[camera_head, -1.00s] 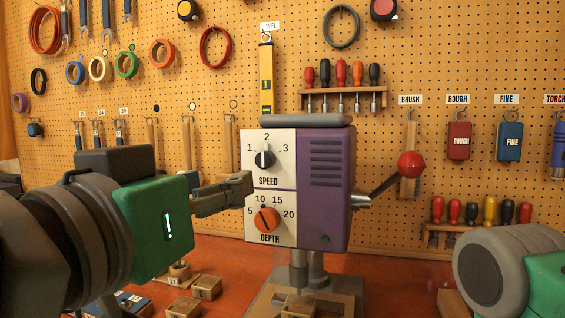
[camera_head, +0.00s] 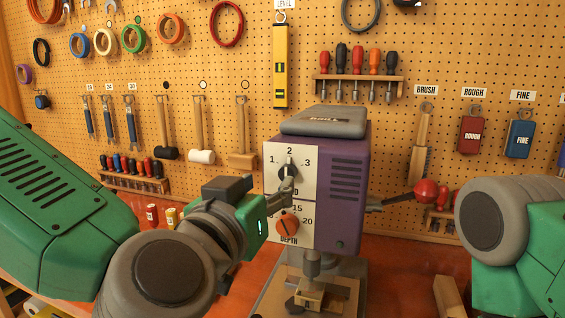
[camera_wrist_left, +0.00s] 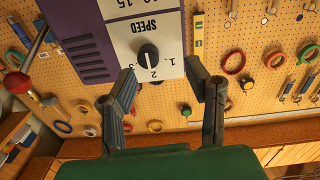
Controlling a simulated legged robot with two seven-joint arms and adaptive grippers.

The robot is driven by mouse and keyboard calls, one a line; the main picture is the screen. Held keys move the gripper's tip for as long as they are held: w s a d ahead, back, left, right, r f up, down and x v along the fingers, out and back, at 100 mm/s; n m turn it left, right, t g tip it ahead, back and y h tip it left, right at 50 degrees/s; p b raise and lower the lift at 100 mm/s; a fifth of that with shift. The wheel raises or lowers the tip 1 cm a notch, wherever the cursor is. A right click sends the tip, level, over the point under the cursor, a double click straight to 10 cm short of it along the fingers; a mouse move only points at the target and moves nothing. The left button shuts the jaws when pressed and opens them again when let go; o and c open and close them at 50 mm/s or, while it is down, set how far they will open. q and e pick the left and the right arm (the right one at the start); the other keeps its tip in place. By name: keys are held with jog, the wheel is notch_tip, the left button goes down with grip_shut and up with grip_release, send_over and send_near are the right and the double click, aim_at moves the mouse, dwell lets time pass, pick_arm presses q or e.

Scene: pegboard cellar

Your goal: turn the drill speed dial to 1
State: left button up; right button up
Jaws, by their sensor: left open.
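The purple drill head (camera_head: 343,190) carries a cream panel with a black speed dial (camera_head: 288,172) under the numbers 1, 2 and 3. The dial's pointer faces 2. The dial also shows upside down in the left wrist view (camera_wrist_left: 148,54), beyond and between the finger tips. My left gripper (camera_head: 281,196) is open and empty, its fingers in front of the panel just below the dial, hiding part of the word SPEED. In the left wrist view the two fingers (camera_wrist_left: 163,74) stand wide apart, with no contact visible. My right gripper is out of view.
The orange depth dial (camera_head: 288,225) sits just below the left fingers. A red-knobbed lever (camera_head: 425,190) sticks out right of the drill. The pegboard (camera_head: 225,75) with hung tools stands behind. My right arm is at the right edge.

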aim_at(282, 176)
pick_arm(q)
jog(key=x, duration=0.3)
jog(key=shift+w, duration=0.25)
jog(key=d, duration=0.3)
jog(key=shift+w+d, duration=0.2)
jog(key=shift+w, duration=0.05)
jog(key=shift+d, duration=0.1)
jog(key=shift+w+a, duration=0.2)
jog(key=shift+a, duration=0.85)
grip_shut()
jog(key=shift+a, duration=0.1)
jog(key=shift+s+d, duration=0.15)
jog(key=shift+d, duration=0.2)
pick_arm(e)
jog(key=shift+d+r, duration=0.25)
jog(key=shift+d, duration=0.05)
